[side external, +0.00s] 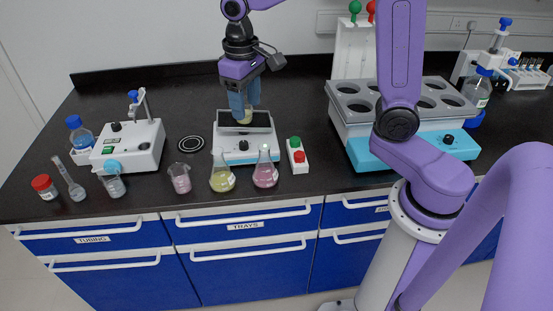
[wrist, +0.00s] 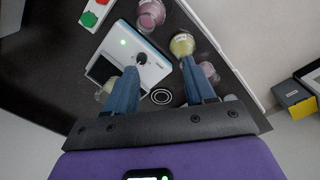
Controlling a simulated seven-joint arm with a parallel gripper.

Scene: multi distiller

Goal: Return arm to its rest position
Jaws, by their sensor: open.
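My gripper (side external: 240,108) is low over the white hotplate device (side external: 240,145) in the side external view. In the wrist view my gripper (wrist: 160,66) shows two blue fingers spread wide apart, with nothing held between them. A small vessel with pale yellow contents (side external: 244,118) shows at the fingertips over the device's dark top, partly hidden. In the wrist view a glass vessel (wrist: 103,91) shows beside the left finger, partly hidden by it. Whether a finger touches it I cannot tell.
A yellow flask (side external: 222,180), a pink flask (side external: 265,176) and a pink beaker (side external: 180,180) stand along the front edge. A button box (side external: 297,158) is right of the hotplate. A large bath with round wells (side external: 400,100) stands further right. Clear bench lies behind the hotplate.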

